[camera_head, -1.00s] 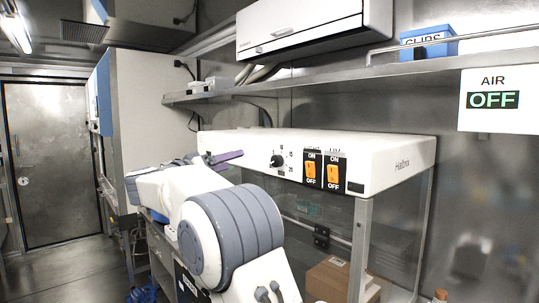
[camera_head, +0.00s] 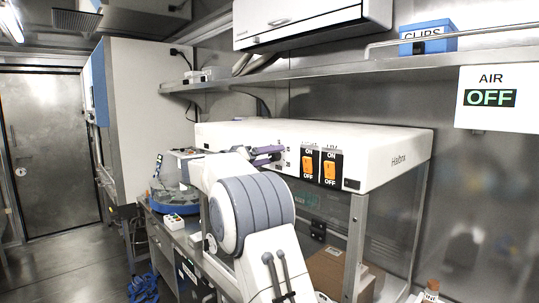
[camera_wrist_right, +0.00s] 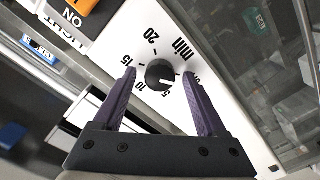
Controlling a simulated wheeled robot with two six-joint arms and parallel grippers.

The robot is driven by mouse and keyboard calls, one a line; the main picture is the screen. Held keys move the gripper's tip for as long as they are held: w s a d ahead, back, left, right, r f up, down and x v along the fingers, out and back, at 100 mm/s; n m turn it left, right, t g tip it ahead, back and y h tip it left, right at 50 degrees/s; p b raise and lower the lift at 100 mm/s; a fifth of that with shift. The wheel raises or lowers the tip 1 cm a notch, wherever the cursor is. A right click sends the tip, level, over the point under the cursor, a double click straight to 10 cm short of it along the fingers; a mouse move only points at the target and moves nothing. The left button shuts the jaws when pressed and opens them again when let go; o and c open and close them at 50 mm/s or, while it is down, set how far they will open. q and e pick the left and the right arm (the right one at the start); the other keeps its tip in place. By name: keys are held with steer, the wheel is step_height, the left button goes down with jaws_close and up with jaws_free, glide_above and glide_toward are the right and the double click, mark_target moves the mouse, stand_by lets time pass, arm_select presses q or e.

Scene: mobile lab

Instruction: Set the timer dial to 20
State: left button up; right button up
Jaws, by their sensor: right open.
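The timer dial (camera_wrist_right: 160,74) is a round black knob on a white panel, with 5, 10, 15, 20 and "min" printed around it. Its white mark points right and slightly down in the wrist view, near the 5 side. My right gripper (camera_wrist_right: 159,72) is open, with its purple fingers on either side of the dial. I cannot tell whether they touch it. In the head view my right gripper (camera_head: 268,154) is at the front panel of the white hood (camera_head: 385,158) and covers the dial. My left gripper is not in view.
Two orange ON/OFF switches (camera_head: 330,169) sit just right of the dial. A metal shelf (camera_head: 330,72) with a blue clips box (camera_head: 428,38) runs above the hood. A cardboard box (camera_head: 335,262) is under it. Floor at the left is open.

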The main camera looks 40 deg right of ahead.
jaws_close()
